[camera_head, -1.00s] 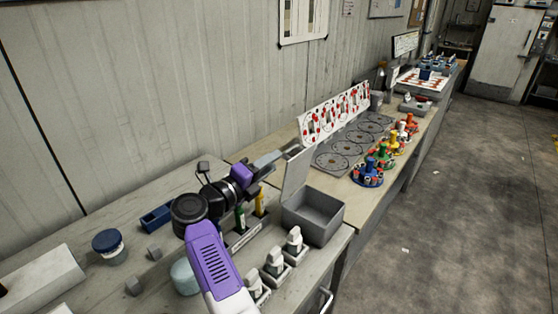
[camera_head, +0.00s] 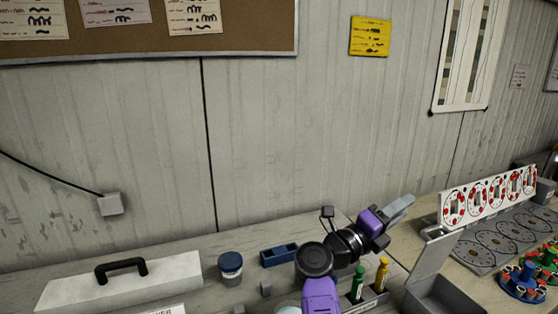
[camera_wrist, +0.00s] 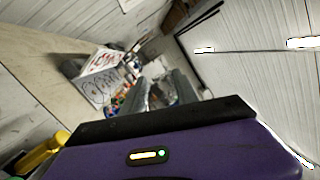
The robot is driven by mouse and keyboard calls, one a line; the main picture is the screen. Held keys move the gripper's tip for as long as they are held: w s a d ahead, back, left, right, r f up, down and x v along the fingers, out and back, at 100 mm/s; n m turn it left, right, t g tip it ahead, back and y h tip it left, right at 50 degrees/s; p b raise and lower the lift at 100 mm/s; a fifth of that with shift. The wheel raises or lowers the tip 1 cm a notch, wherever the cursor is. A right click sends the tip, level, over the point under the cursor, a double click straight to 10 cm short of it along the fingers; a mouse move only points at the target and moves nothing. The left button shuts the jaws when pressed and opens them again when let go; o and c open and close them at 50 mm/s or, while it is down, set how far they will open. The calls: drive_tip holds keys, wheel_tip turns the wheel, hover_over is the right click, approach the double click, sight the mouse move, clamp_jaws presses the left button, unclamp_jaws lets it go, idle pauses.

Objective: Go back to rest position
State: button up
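My arm is purple, black and white and rises over the bench at the lower middle of the head view. My gripper (camera_head: 402,208) is in the air above the bench and points to the upper right. Its two grey fingers also show in the wrist view (camera_wrist: 160,92), with a gap between them and nothing held. No object touches the fingers.
Below my arm stand a green bottle (camera_head: 357,284) and a yellow bottle (camera_head: 381,275) in a holder. Right of them is a grey open-lidded box (camera_head: 437,255). Discs and coloured carousels (camera_head: 522,280) stand far right.

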drive_tip(key=s+a+r+n+t, duration=0.2)
drive_tip(key=s+n+t, duration=0.5)
drive_tip(key=n+t, duration=0.3)
drive_tip(key=s+a+f+n+y, duration=0.2)
drive_tip(key=s+f+n+y, duration=0.45)
drive_tip(key=s+n, duration=0.2)
drive_tip(key=s+a+f+n+t+y, duration=0.1)
drive_tip(key=s+a+f+n+y, duration=0.3)
drive_tip(key=s+n+y, duration=0.5)
drive_tip(key=s+a+f+n+y, duration=0.1)
drive_tip(key=s+f+n+y, duration=0.3)
drive_tip(key=s+f+n, duration=0.45)
drive_tip(key=s+f+m+g+h, duration=0.1)
drive_tip(key=s+g, duration=0.4)
drive_tip(key=s, duration=1.4)
drive_tip(key=shift+s+f+m, duration=0.3)
drive_tip(key=shift+s+f, duration=0.05)
drive_tip(key=shift+f, duration=0.25)
